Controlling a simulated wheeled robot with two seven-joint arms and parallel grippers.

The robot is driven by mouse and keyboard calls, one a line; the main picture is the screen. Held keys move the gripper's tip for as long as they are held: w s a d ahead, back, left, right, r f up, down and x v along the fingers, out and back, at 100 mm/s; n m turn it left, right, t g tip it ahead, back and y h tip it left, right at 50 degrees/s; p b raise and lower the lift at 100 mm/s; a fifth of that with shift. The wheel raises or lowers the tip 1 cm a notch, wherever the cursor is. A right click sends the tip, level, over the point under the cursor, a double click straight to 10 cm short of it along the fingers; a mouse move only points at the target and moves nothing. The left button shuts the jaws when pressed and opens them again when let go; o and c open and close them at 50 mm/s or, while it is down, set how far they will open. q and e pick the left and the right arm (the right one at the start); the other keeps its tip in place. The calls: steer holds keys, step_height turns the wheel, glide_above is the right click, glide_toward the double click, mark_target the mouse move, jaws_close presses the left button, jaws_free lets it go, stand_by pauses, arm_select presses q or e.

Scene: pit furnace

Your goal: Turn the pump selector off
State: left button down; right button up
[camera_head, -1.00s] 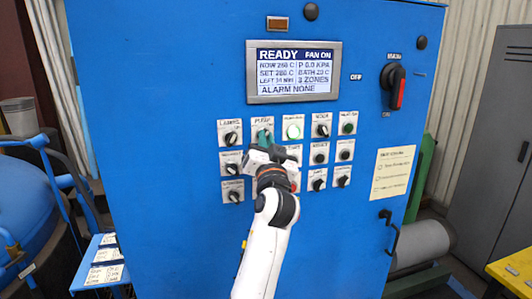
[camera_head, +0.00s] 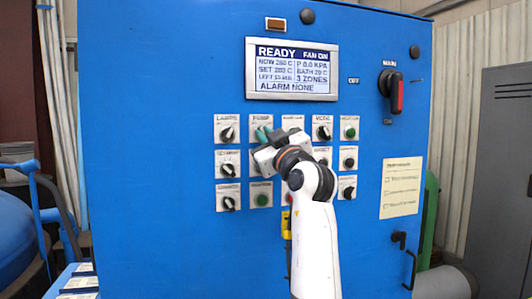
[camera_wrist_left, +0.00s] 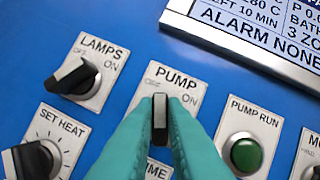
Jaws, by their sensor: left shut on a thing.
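The pump selector is a black knob on a white plate marked PUMP, OFF and ON. In the left wrist view its knob (camera_wrist_left: 160,117) sits between the teal fingers of my left gripper (camera_wrist_left: 161,130), which is shut on it. The knob's upper end points towards the faint OFF mark, away from ON. In the head view the left gripper (camera_head: 263,135) is at the PUMP plate (camera_head: 261,120) on the blue panel, its fingers leaning to the left. The knob is hidden there by the fingers. My right gripper is not in view.
The LAMPS knob (camera_wrist_left: 73,77), SET HEAT knob (camera_wrist_left: 32,160) and green PUMP RUN button (camera_wrist_left: 245,154) are close around the gripper. A display (camera_head: 291,69) reading READY and FAN ON is above. The red-and-black MAIN switch (camera_head: 391,91) is at the upper right.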

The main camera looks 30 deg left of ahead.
arm_select(q)
steer(key=shift+n+g+b, duration=0.3)
steer(key=shift+n+g, duration=0.1)
steer(key=shift+n, duration=0.3)
steer(key=c, duration=1.5)
jaws_free()
